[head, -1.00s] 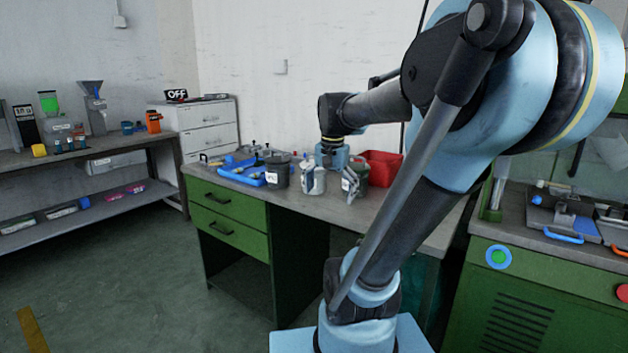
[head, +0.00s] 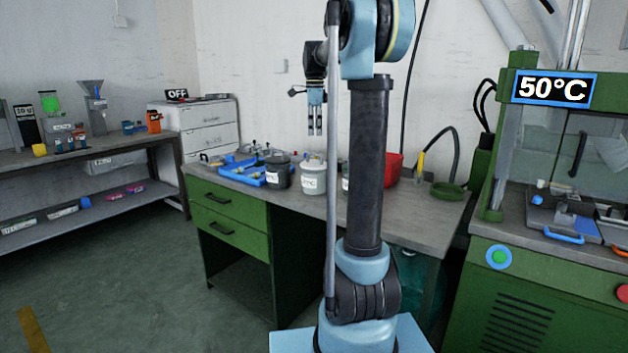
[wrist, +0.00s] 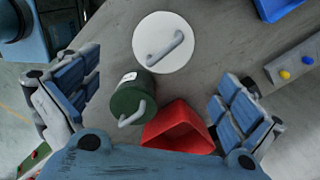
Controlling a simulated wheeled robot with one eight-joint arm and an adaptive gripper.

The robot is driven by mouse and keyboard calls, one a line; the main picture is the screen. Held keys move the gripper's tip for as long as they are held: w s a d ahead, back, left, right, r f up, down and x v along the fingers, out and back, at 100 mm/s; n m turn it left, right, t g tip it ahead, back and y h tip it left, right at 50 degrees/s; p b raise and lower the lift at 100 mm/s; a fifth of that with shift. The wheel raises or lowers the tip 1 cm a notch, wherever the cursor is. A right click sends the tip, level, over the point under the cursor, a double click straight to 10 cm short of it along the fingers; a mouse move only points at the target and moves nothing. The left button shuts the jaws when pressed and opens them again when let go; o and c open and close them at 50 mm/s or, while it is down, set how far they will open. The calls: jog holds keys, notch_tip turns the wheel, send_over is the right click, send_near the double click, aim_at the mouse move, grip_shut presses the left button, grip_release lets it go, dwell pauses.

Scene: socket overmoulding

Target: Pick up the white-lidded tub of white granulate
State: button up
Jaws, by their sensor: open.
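The white-lidded tub (head: 313,181) stands upright on the green-drawered bench, with a white label on its front. In the wrist view its round white lid (wrist: 163,35) with a curved grey handle lies near the top, beyond the fingers. My gripper (head: 315,125) hangs above the tub, pointing down, open and empty, with clear air between. In the wrist view my gripper (wrist: 155,95) has its two blue-padded fingers spread wide. A dark green tub (wrist: 127,97) with a handle shows between them. The granulate is not visible under the lid.
A dark grey tub (head: 277,172) stands left of the white one, beside a blue tray (head: 245,176) of small items. A red bin (head: 394,168) stands at the right, partly behind my arm; it also shows in the wrist view (wrist: 178,128). Bare bench (head: 420,205) lies further right.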

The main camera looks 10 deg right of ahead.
aim_at(314, 174)
jog(key=shift+w, duration=0.4)
jog(key=shift+w+f+m, duration=0.1)
jog(key=shift+f+m, duration=0.05)
jog(key=shift+m, duration=0.15)
notch_tip(314, 174, down, 17)
jog(key=c, duration=1.4)
